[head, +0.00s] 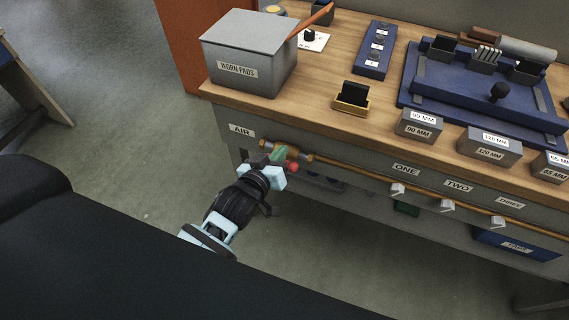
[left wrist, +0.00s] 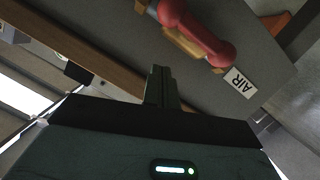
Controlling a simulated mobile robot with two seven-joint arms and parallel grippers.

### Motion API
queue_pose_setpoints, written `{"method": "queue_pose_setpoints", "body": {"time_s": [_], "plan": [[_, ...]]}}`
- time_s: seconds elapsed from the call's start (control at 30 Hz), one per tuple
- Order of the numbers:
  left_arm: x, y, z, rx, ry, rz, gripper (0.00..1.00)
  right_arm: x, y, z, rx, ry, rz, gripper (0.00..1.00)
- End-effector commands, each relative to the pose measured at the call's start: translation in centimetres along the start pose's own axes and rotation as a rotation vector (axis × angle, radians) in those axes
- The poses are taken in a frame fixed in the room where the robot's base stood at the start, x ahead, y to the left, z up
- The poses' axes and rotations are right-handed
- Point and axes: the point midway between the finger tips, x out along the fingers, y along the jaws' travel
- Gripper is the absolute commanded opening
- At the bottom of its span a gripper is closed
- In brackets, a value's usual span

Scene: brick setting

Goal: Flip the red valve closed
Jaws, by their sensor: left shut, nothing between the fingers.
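The red valve handle (head: 292,167) shows in the head view as a small red end beside my left gripper (head: 278,155); the rest is hidden by the gripper. It sits by a brass fitting (head: 301,156) on the bench front, right of the AIR label (head: 241,130). In the left wrist view the red handle (left wrist: 200,36) lies roughly along the brass body (left wrist: 182,44), next to the AIR label. My left gripper (left wrist: 161,72) is shut and empty, its tips close to the valve; I cannot tell whether they touch. My right gripper is not in view.
A brass pipe (head: 352,167) runs right from the valve along the bench front, with several small outlets. Above is the wooden bench top (head: 318,103), holding a grey WORN PADS box (head: 235,83) and labelled blocks. Open floor (head: 130,150) lies to the left.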

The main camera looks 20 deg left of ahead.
Motion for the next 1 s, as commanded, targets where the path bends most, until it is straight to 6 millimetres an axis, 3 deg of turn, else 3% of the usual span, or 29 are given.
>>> {"method": "queue_pose_setpoints", "body": {"time_s": [0.03, 0.3, 1.0], "plan": [[0.0, -0.1, 1.6, -0.004, -0.012, -0.003, 0.00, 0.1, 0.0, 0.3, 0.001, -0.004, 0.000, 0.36], [0.5, 0.0, 3.6, -0.002, -0.007, -0.001, 0.00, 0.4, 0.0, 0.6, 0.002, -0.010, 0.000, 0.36], [0.9, -0.7, 3.4, 0.032, -0.005, -0.009, 0.00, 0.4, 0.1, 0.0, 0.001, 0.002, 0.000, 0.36]]}}
